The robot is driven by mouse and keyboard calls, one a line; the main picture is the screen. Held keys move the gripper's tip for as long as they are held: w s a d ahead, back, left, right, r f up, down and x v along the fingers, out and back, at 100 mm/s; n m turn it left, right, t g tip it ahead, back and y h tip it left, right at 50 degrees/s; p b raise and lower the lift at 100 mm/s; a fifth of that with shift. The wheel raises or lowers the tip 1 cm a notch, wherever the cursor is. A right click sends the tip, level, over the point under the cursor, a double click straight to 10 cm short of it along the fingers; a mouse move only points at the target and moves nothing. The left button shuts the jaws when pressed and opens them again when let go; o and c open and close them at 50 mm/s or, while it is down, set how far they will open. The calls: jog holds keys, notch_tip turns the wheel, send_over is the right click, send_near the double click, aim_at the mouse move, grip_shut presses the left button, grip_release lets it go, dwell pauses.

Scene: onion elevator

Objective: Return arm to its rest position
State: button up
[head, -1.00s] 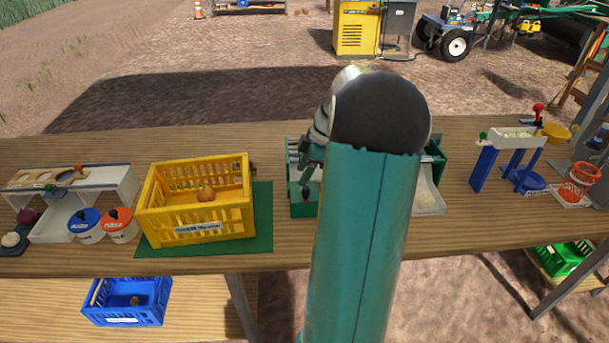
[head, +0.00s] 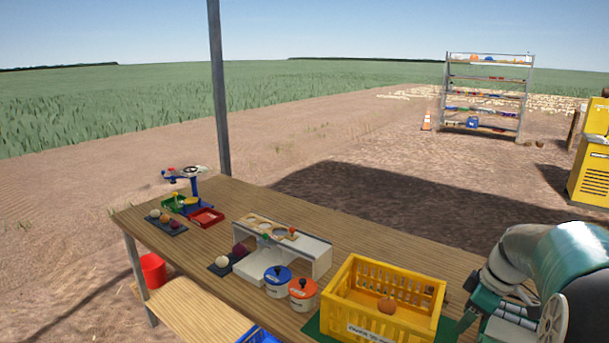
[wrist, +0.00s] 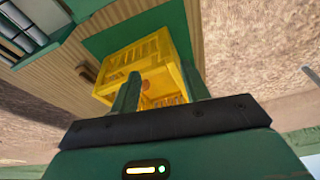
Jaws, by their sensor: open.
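My arm (head: 545,270) is at the lower right of the head view, folded close to the camera and partly cut off by the frame. My gripper (wrist: 163,78) shows in the wrist view with its two green fingers apart and nothing between them. The fingers point toward a yellow crate (wrist: 118,68), which lies beyond them and does not appear touched. In the head view the yellow crate (head: 352,312) stands on the table just left of my arm. One brown-orange onion (head: 387,306) lies inside it.
The wooden table (head: 225,200) holds a white stand with holes (head: 320,255), a blue-lidded pot (head: 278,280), an orange-lidded pot (head: 302,292) and small trays (head: 207,217) at the far left. A metal post (head: 219,90) rises behind. A yellow machine (head: 590,170) stands far right.

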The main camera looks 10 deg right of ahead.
jog(key=s+a+r+m+t, duration=0.1)
jog(key=s+a+r+m, duration=0.1)
jog(key=a, duration=0.8)
jog(key=s+a+r+m+t+h, duration=0.1)
jog(key=s+a, duration=0.4)
jog(key=a, duration=0.5)
jog(key=s+a+r+m+t, duration=0.1)
jog(key=s+a+r+m, duration=0.2)
jog(key=a, duration=0.8)
jog(key=shift+s+r+m+h, duration=0.35)
jog(key=shift+s+m+h, duration=0.05)
jog(key=shift+s, duration=0.25)
jog(key=shift+c, duration=1.1)
jog(key=shift+d, duration=0.15)
